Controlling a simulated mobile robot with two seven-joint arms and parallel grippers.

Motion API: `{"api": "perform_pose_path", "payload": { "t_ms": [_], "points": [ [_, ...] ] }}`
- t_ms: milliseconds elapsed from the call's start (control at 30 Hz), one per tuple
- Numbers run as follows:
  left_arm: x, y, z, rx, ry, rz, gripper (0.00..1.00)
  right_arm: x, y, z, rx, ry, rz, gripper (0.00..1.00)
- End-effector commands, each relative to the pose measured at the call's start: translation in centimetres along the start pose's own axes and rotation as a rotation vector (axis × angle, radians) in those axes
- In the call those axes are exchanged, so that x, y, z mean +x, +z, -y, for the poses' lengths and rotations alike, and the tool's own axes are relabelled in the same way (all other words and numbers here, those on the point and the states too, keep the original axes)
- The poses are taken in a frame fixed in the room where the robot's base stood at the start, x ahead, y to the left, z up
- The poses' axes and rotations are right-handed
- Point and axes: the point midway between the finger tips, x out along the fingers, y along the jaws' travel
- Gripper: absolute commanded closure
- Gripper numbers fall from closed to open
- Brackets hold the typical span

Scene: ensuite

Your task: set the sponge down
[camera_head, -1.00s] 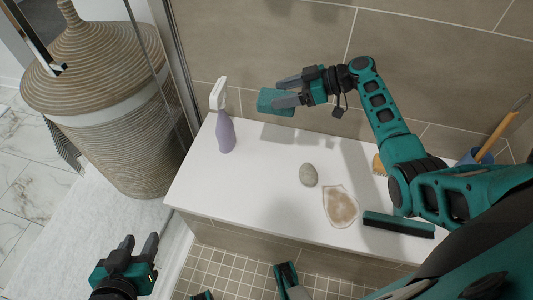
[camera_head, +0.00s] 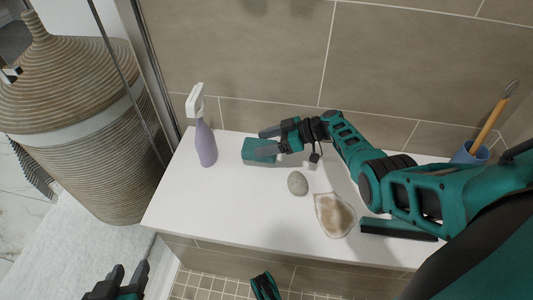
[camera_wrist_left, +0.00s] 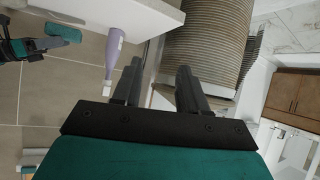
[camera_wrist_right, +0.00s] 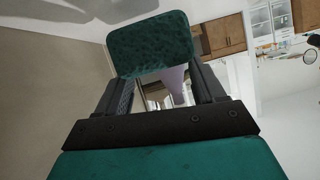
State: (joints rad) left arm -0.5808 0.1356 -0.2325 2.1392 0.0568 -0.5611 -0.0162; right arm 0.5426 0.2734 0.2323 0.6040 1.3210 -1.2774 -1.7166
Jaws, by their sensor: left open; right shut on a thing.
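A teal sponge (camera_head: 259,149) is held between the fingers of my right gripper (camera_head: 268,143), low over the back of the white bench (camera_head: 232,216). I cannot tell whether the sponge touches the bench. In the right wrist view the sponge (camera_wrist_right: 152,45) sits across the fingertips. My left gripper (camera_head: 122,276) is open and empty, at the lower left in the head view, away from the bench. Its two spread fingers (camera_wrist_left: 156,85) show in the left wrist view.
A purple spray bottle (camera_head: 205,145) stands left of the sponge. A blue cup (camera_head: 468,153) with a brush stands far right. A wicker basket (camera_head: 75,110) stands left.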

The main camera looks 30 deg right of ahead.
Motion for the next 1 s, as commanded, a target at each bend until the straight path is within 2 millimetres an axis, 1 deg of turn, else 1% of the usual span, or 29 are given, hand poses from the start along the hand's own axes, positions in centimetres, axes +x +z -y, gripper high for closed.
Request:
{"api": "perform_pose_path", "payload": {
  "t_ms": [33,100,200,400,600,633,867,1000],
  "points": [
    [0.5,0.7,-0.1,0.001,0.003,0.003,0.57,0.5,1.1,-0.1,0.004,-0.001,0.001,0.76],
    [0.9,1.3,-0.2,0.001,0.008,0.009,0.57,0.9,2.1,-0.3,0.004,-0.001,0.001,0.76],
    [1.1,1.4,-0.3,0.002,0.014,0.012,0.57,1.3,2.9,-0.4,0.002,-0.001,0.000,0.75],
    [0.9,0.4,-0.3,0.006,0.016,-0.004,0.57,1.3,2.9,-0.4,0.002,0.000,0.000,0.75],
    [1.0,0.2,-0.3,0.006,0.015,-0.007,0.57,1.4,3.1,-0.5,0.003,0.000,0.001,0.75],
    [1.0,0.2,-0.3,0.006,0.015,-0.007,0.57,1.4,3.1,-0.5,0.002,0.000,0.001,0.29],
    [1.0,0.4,-0.2,0.006,0.013,-0.005,0.57,1.4,3.2,-0.4,0.002,0.000,0.001,0.07],
    [1.0,0.4,-0.2,0.005,0.012,-0.004,0.57,1.4,3.2,-0.4,0.002,0.000,0.001,0.06]
  ]
}}
